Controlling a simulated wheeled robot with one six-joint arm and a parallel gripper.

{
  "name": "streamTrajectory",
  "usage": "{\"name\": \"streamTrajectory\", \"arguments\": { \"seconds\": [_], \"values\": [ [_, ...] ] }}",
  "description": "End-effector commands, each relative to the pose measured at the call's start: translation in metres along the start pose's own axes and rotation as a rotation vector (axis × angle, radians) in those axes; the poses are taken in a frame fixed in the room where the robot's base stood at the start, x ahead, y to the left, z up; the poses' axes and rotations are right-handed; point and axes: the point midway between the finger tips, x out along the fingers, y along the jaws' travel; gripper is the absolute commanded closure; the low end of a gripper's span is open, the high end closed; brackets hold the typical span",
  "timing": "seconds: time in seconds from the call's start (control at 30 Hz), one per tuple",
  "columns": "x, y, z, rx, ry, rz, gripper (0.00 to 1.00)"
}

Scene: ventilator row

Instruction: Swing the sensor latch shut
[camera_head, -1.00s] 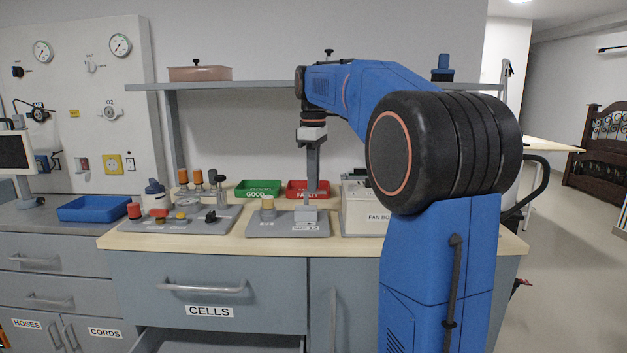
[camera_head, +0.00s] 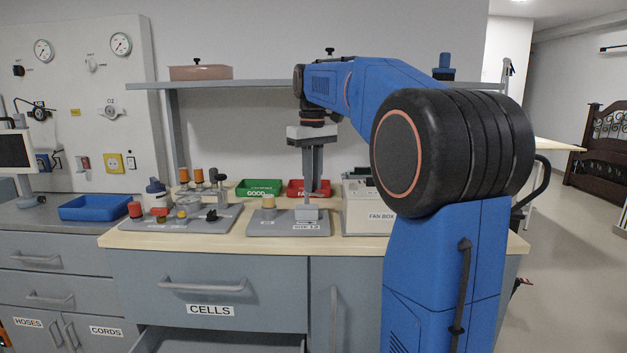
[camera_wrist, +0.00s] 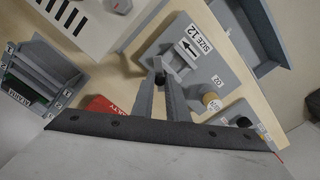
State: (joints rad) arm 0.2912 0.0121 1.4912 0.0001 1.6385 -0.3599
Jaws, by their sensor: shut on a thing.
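My gripper (camera_head: 312,200) points down over a grey plate (camera_head: 262,228) on the bench. In the wrist view its fingertips (camera_wrist: 160,74) are closed together around a small dark knob (camera_wrist: 160,80). The block also shows below the fingers in the head view (camera_head: 307,214). I take the knob for the latch's handle; the fingers hide most of it, and I cannot tell how far the latch has swung. A tan round sensor cell (camera_head: 268,202) stands on the plate's left part.
A fan box (camera_head: 372,218) stands close right of the plate. A green GOOD tray (camera_head: 259,189) and a red FAULTY tray (camera_head: 308,187) are behind. A crowded grey board (camera_head: 205,225) lies left. The CELLS drawer (camera_head: 195,290) is below, and a shelf (camera_head: 230,84) runs above.

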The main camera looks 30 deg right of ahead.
Motion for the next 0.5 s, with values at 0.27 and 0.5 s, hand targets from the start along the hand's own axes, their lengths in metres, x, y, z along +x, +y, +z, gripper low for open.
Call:
{"name": "streamTrajectory", "arguments": {
  "seconds": [0.27, 0.5],
  "values": [
    [-0.0007, -0.0054, 0.0004, 0.259, 0.002, 0.001, 1.00],
    [-0.0007, -0.0103, -0.0003, 0.485, 0.002, 0.001, 1.00]
  ]
}}
